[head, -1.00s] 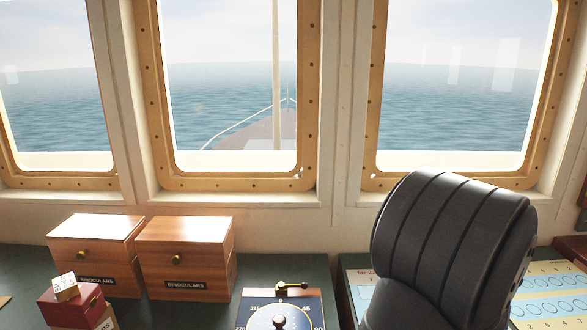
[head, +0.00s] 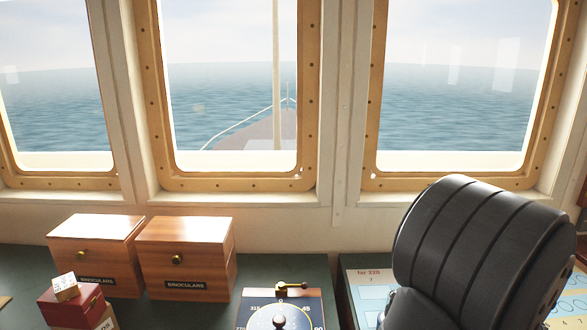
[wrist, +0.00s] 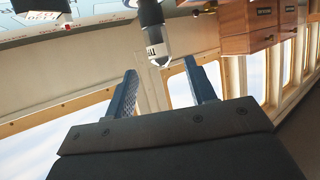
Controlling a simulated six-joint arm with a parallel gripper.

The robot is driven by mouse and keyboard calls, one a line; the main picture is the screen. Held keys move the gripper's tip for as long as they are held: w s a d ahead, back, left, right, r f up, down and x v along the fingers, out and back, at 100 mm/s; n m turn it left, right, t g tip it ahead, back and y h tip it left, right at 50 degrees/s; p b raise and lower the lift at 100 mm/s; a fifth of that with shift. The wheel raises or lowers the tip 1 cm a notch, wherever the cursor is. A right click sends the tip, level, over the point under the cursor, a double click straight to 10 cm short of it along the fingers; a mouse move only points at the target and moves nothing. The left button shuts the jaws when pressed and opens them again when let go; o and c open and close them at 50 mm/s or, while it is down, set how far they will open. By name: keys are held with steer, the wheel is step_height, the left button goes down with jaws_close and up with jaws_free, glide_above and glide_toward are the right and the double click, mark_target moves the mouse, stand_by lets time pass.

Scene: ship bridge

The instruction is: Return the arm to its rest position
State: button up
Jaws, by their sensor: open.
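My gripper (wrist: 163,95) shows in the wrist view with its two blue fingers spread apart and nothing between them. The wrist view is tilted, nearly upside down, with the windows below and the console furniture along the top. In the head view a large black ribbed part of my arm fills the lower right, in front of the chart. The gripper's fingers do not show in the head view.
Two wooden binoculars boxes (head: 97,240) (head: 185,244) stand on the green console at left. A small red box (head: 72,304) with a white block (head: 65,288) on top is in front. A compass-like dial (head: 278,315) with a brass lever (head: 291,287) sits at centre. A chart (head: 370,283) lies partly behind my arm.

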steer(key=v, duration=0.6)
steer(key=x, duration=1.3)
step_height(320, 180, up, 5)
steer(key=shift+s+d+f, duration=0.15)
steer(key=shift+s+f, duration=0.05)
steer(key=shift+f, duration=0.05)
steer(key=a+r+v, duration=0.1)
steer(key=v, duration=1.2)
steer(key=w+a+r+m+t+h, duration=0.1)
steer(key=w+a+m+h, duration=0.2)
steer(key=w+a, duration=0.4)
steer(key=w+a+r+m+t+h, duration=0.1)
steer(key=w+a+m+h, duration=0.3)
steer(key=w, duration=1.3)
steer(key=shift+a+r+h, duration=0.3)
steer(key=shift+a+h, duration=0.1)
steer(key=shift+a, duration=1.9)
